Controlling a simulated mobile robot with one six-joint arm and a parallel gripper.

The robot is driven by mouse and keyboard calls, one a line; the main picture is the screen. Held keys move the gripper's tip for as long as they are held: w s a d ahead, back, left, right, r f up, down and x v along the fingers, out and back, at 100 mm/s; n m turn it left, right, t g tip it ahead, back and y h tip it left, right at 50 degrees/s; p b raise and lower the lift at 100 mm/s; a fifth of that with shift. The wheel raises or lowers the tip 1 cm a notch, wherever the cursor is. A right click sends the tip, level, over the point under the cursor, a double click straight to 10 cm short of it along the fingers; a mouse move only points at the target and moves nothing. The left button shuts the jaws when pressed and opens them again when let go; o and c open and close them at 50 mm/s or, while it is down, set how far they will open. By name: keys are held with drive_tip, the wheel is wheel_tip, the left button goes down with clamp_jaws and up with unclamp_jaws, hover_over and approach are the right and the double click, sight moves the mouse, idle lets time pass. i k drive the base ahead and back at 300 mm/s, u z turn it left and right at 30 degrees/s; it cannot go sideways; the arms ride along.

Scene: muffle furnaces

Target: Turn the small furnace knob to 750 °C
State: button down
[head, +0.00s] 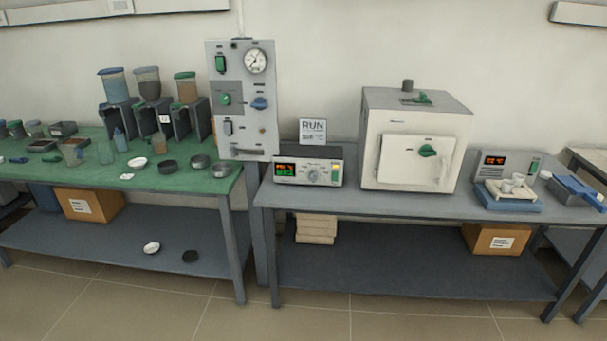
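A white box furnace (374,150) with a grey top stands on the right grey bench in the head view. Its closed door (405,172) carries a green handle (427,151). Left of it sits a low control unit (306,180) with a red and green lit display (296,170). A small pale round knob (313,177) is on the unit's front, right of the display. The knob's pointer and scale are too small to read. My gripper is not in view.
An upright panel (232,130) with a gauge and switches stands behind, left of the control unit. Another lit unit (493,160), a blue tray with white crucibles (515,204) and a blue-lidded box (575,191) are at right. The bench's front strip (390,204) is clear.

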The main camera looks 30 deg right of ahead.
sight(313, 176)
drive_tip(key=k, duration=0.65)
drive_tip(key=u, duration=0.65)
drive_tip(key=i, duration=1.2)
drive_tip(key=u, duration=0.3)
